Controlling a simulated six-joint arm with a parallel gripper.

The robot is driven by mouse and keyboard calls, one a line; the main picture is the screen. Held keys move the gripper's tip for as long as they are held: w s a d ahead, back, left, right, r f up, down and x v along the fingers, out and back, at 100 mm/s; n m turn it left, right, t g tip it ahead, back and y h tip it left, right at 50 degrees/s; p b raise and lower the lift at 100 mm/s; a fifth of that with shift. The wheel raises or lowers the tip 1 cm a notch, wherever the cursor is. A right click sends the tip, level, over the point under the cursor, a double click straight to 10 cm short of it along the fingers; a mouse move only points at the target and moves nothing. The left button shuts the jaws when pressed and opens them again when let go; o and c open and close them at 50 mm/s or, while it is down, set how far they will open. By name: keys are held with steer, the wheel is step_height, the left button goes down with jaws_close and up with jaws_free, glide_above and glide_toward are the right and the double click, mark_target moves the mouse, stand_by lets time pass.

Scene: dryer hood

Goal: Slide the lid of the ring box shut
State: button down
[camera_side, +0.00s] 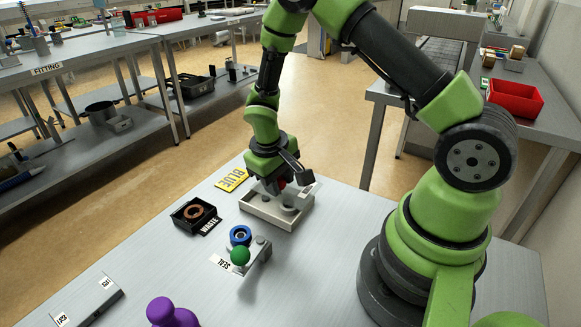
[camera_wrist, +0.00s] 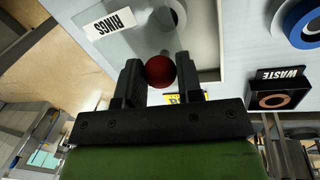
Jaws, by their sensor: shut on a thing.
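The ring box (camera_side: 262,213) is a pale, shallow tray-like box near the far edge of the table. A label reading RINGS (camera_wrist: 111,22) shows on a greyish panel of it in the wrist view. A red ball knob (camera_wrist: 161,71) sits between the two black fingers of my gripper (camera_wrist: 158,78), which is shut on it. In the side view my gripper (camera_side: 283,184) is low over the box, with a little red showing at its fingers. My gripper partly hides the box top, so I cannot tell exactly how far the lid covers it.
A black waste tray (camera_side: 181,224) holding a copper ring stands left of the box. A yellow BLUE sign (camera_side: 232,180) lies behind. In front are a blue ring (camera_side: 241,235) and a green ball (camera_side: 240,256) at the SEAL fixture. A purple object (camera_side: 171,313) stands at the front.

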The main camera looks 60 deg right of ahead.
steer(key=a, duration=0.4)
steer(key=shift+a, duration=0.25)
steer(key=c, duration=0.8)
jaws_free()
steer(key=r, duration=0.3)
steer(key=a+r, duration=0.1)
steer(key=r, duration=0.5)
steer(key=shift+w+a+r, duration=0.2)
steer(key=shift+a+r, duration=0.2)
steer(key=shift+r, duration=0.1)
